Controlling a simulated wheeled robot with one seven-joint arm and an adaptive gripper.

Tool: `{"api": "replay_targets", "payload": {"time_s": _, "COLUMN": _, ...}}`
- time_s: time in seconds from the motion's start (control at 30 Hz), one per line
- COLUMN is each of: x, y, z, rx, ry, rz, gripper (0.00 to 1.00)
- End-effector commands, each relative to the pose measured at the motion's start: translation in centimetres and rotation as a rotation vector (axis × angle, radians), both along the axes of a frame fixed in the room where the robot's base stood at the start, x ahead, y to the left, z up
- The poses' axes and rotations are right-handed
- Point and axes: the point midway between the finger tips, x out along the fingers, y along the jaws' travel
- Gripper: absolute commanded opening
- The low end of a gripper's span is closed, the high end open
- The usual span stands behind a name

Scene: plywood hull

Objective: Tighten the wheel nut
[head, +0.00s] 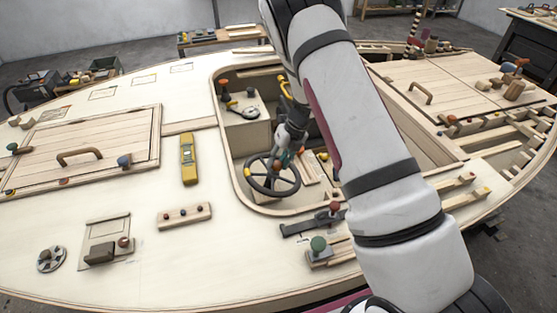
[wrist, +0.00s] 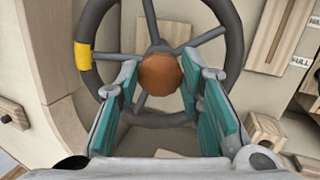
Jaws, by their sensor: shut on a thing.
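The wheel nut (wrist: 160,73) is a round orange-brown knob at the hub of the dark grey steering wheel. The wheel (wrist: 233,45) has thin spokes and a yellow band (wrist: 83,55) on the left of its rim. In the head view the wheel (head: 272,191) stands inside the cockpit opening. My gripper (wrist: 161,80) is shut on the nut, with a teal-padded finger on each side of it. In the head view my gripper (head: 284,157) is over the wheel hub and mostly hides the nut.
Cockpit walls and ledges (head: 250,133) close in around the wheel. A yellow level (head: 188,158), a block with several knobs (head: 184,215) and a green-knobbed block (head: 319,247) lie on the deck nearby.

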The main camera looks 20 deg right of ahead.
Motion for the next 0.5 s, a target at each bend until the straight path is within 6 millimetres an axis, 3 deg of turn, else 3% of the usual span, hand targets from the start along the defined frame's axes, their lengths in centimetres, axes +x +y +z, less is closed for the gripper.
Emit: {"api": "replay_targets", "payload": {"time_s": 0.5, "x": 0.11, "y": -0.08, "z": 0.15, "rx": -0.002, "ry": 0.147, "rz": -0.463, "gripper": 0.06}}
